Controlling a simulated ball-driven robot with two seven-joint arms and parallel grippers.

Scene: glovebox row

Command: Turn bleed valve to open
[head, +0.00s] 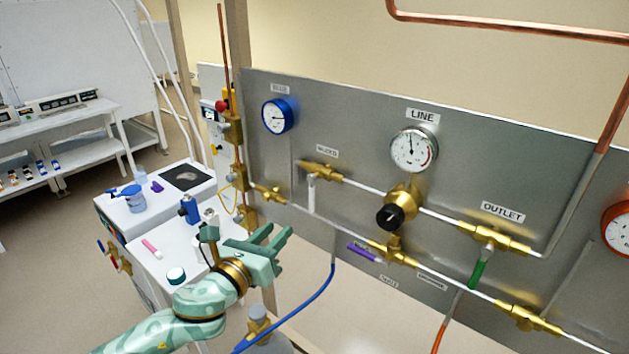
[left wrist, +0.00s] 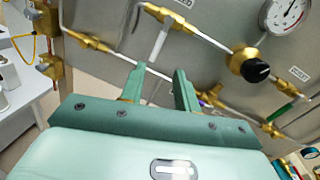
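The steel panel carries several brass valves with coloured handles; I cannot read which one is labelled bleed. A valve with a white handle (head: 311,195) hangs at the upper left, and its handle also shows in the left wrist view (left wrist: 159,42). A valve with a purple handle (head: 362,252) sits lower; in the left wrist view it is partly behind a finger. A green handle (head: 477,272) hangs under the OUTLET label. My left gripper (head: 281,240) is open and empty in front of the panel, below the white handle; its fingers stand apart in the left wrist view (left wrist: 160,84).
A black regulator knob (head: 390,217) sits below the LINE gauge (head: 413,149). A blue hose (head: 305,302) hangs under the panel. A white bench (head: 165,255) with small bottles stands left of the panel, close behind my left arm.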

